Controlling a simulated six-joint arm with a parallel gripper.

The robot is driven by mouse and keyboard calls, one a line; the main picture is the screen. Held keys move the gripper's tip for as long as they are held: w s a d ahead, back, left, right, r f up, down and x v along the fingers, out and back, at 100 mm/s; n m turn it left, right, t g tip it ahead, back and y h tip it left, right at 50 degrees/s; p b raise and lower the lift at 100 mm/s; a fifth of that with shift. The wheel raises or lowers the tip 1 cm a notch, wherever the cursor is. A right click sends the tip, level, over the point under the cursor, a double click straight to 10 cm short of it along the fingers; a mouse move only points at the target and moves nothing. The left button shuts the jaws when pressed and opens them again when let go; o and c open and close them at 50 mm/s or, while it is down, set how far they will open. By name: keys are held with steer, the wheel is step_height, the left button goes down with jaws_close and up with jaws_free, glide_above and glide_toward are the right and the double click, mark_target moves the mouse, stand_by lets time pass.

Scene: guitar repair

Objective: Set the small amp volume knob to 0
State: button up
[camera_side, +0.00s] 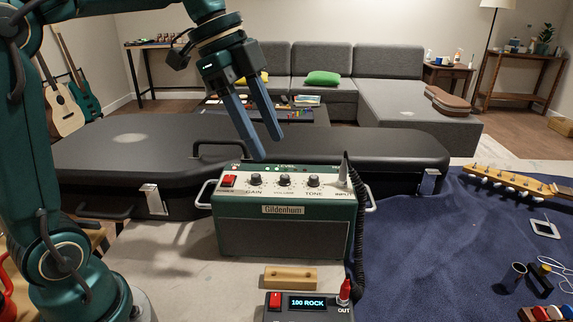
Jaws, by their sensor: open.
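The small amp (287,237) is a green box with a silver control panel on top, standing upright at the centre of the side view. Its panel has three dark knobs in a row. The left one is by the label GAIN and the right one (314,180) is by TONE. The middle knob (285,180) is between them; its label and pointer are too small to read. My gripper (263,147) has long blue-grey fingers, pointing down. It is open and empty, above the back left part of the panel, apart from the knobs.
A black cable (353,215) rises from the amp's input at right. A red power switch (228,181) is at the panel's left. A pedal (308,305) and a wooden block (290,277) lie in front. A black guitar case (120,150) is behind. A guitar headstock (510,181) lies on the blue mat (430,245).

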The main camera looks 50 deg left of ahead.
glide_toward(284, 176)
steer(key=shift+w+d+f+g+h, duration=0.2)
steer(key=shift+w+f, duration=0.1)
steer(key=shift+f, duration=0.25)
steer(key=shift+w+d+f+g+h, duration=0.2)
steer(key=shift+w+f, duration=0.15)
steer(key=shift+f, duration=0.2)
steer(key=shift+a+f+n, duration=0.15)
steer(key=shift+f+n, duration=0.15)
steer(key=shift+x, duration=2.45)
steer(key=shift+a, duration=0.1)
jaws_close()
